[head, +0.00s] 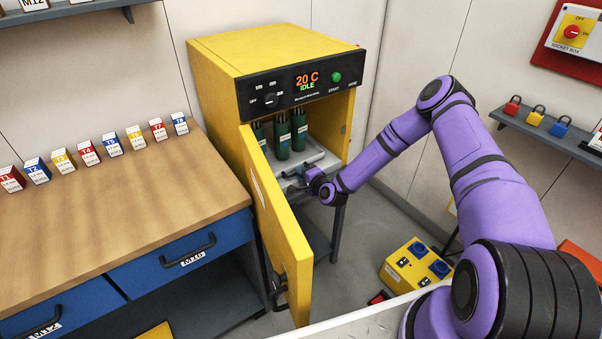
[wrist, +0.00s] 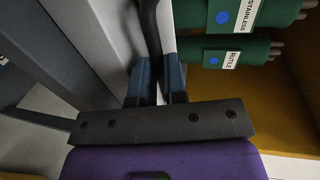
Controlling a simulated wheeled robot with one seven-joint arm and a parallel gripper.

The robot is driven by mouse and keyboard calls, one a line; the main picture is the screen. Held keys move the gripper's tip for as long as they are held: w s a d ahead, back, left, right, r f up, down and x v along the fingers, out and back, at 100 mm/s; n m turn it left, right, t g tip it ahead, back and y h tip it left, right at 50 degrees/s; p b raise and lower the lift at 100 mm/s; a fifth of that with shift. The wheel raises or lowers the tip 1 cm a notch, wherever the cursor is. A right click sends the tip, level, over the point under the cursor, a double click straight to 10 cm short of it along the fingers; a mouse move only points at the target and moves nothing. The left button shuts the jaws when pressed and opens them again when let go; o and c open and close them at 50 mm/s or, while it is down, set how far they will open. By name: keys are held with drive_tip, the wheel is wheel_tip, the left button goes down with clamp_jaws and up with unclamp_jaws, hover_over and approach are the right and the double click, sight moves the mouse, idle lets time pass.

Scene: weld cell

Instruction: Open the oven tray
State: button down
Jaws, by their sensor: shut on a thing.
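The yellow oven (head: 215,62) stands with its door (head: 282,245) swung open toward the front left. Inside is the pale grey oven tray (head: 290,181), low in the opening, with green canisters (head: 282,138) standing above it. My gripper (head: 308,181) is at the tray's front edge. In the wrist view, the two blue fingers of my gripper (wrist: 158,75) are closed on a dark bar, the tray handle (wrist: 150,30). Green canisters labelled STAINLESS and RUTILE (wrist: 225,53) lie to the right in that view. My wrist hides part of the tray front in the head view.
A wooden-topped workbench (head: 120,195) with blue drawers and several small labelled boxes is left of the oven door. A yellow socket box (head: 415,265) sits on the floor to the right. A shelf with padlocks (head: 545,130) is on the right wall.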

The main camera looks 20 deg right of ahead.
drive_tip(key=f+v, duration=0.2)
drive_tip(key=v, duration=0.9)
drive_tip(key=s+f+v, duration=0.1)
drive_tip(key=f+v, duration=0.1)
drive_tip(key=v, duration=0.9)
drive_tip(key=shift+s+d+f, duration=0.3)
drive_tip(key=shift+s+f, duration=0.05)
drive_tip(key=shift+f, duration=0.05)
drive_tip(key=c, duration=1.4)
unclamp_jaws()
drive_tip(key=shift+c, duration=0.2)
drive_tip(key=v, duration=1.1)
drive_tip(key=shift+w, duration=0.1)
